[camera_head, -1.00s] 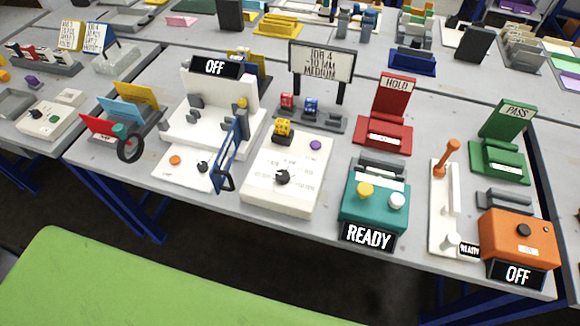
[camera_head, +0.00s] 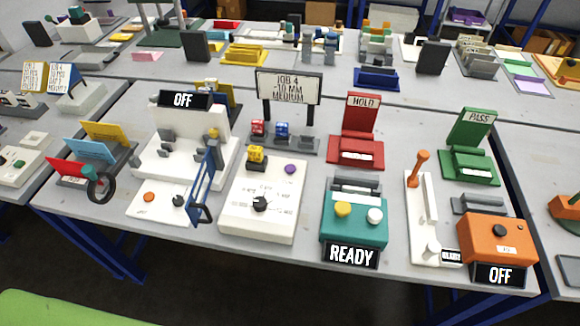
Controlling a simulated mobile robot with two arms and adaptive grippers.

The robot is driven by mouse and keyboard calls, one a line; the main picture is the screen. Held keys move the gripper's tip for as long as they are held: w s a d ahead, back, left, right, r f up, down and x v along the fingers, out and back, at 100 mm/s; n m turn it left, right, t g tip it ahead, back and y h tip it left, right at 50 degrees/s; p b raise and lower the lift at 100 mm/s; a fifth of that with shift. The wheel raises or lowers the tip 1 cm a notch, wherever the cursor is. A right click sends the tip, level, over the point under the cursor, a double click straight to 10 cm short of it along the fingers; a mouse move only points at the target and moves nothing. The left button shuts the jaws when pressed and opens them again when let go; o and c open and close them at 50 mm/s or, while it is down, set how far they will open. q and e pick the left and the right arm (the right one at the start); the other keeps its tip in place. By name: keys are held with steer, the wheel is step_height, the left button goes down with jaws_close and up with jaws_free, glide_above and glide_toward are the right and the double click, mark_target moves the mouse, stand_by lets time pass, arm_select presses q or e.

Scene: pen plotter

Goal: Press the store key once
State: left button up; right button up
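No key label reading "store" is legible. A white control box (camera_head: 262,206) on the grey table has a black dial (camera_head: 260,204), a purple button (camera_head: 291,169) and a yellow block (camera_head: 256,155) in a dark holder. A teal box (camera_head: 353,230) marked READY has a yellow knob (camera_head: 342,209) and a white knob (camera_head: 374,216). An orange box (camera_head: 482,242) marked OFF has a black knob (camera_head: 499,231). A white machine (camera_head: 180,143) marked OFF has an orange button (camera_head: 149,197) on its base. Neither gripper is in view.
A job sign (camera_head: 288,87) stands behind red and blue blocks. A red HOLD stand (camera_head: 360,130) and a green PASS stand (camera_head: 471,147) are behind the boxes. An orange lever (camera_head: 418,168) rises from a white base. A blue frame (camera_head: 203,188) stands left of the white box.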

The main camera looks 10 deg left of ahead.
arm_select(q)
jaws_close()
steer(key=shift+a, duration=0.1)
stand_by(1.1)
